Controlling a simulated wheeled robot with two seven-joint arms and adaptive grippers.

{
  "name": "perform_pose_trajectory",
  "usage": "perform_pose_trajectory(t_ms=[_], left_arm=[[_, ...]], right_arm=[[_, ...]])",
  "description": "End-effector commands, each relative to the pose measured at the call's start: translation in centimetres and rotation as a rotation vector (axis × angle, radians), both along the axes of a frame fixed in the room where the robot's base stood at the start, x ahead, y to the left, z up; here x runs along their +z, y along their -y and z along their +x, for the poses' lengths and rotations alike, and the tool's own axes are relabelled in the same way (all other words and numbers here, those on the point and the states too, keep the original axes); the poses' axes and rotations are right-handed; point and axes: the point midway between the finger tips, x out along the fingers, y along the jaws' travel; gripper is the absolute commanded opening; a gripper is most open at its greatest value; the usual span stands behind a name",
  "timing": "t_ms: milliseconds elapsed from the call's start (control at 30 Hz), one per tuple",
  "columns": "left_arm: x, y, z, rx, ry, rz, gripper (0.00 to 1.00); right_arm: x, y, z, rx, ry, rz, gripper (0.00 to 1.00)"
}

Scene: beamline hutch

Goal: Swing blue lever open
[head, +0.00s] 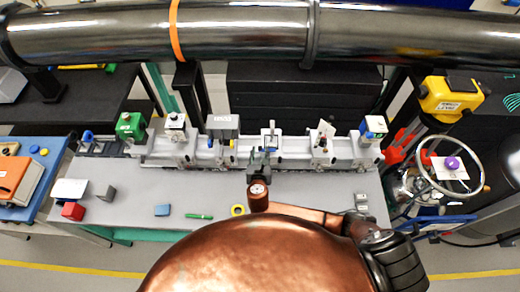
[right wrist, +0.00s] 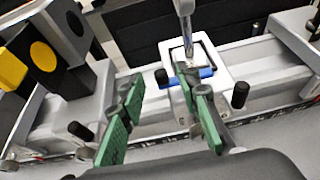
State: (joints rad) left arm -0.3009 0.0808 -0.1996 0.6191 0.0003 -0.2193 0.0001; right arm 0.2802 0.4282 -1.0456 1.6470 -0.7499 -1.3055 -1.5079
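A blue lever (right wrist: 206,72) lies across a white square frame (right wrist: 222,60) with a metal post in the right wrist view. The frame stands on the pale rail assembly, at the middle unit (head: 269,130) in the head view. My right gripper (right wrist: 161,86) is open, with its green-padded fingers apart and nothing between them. Its right finger overlaps the lever in the picture and hides part of it; I cannot tell whether they touch. In the head view the right gripper (head: 262,164) is just in front of the middle unit. My left gripper is not in view.
A dark box with a yellow disc (right wrist: 43,56) stands left of the fingers. A large dark pipe (head: 240,30) crosses behind the bench. The grey bench top (head: 130,190) carries a red block (head: 73,211) and a green pen (head: 199,216). A handwheel (head: 450,165) stands right.

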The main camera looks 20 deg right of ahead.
Motion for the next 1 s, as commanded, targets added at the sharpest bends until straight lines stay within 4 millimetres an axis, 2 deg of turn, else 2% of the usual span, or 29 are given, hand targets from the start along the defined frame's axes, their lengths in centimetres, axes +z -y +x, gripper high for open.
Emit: perform_pose_trajectory(t_ms=[200,400,600,1000], left_arm=[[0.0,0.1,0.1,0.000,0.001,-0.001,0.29],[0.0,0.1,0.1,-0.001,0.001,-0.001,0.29],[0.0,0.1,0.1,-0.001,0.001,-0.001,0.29],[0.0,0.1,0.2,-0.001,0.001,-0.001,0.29]], right_arm=[[1.8,-1.4,-4.3,0.002,-0.002,0.005,0.30],[3.0,-2.2,-7.1,0.001,-0.002,0.002,0.30],[3.6,-2.5,-8.2,0.000,0.000,-0.001,0.30],[3.6,-2.6,-8.3,0.000,0.000,0.000,0.30]])
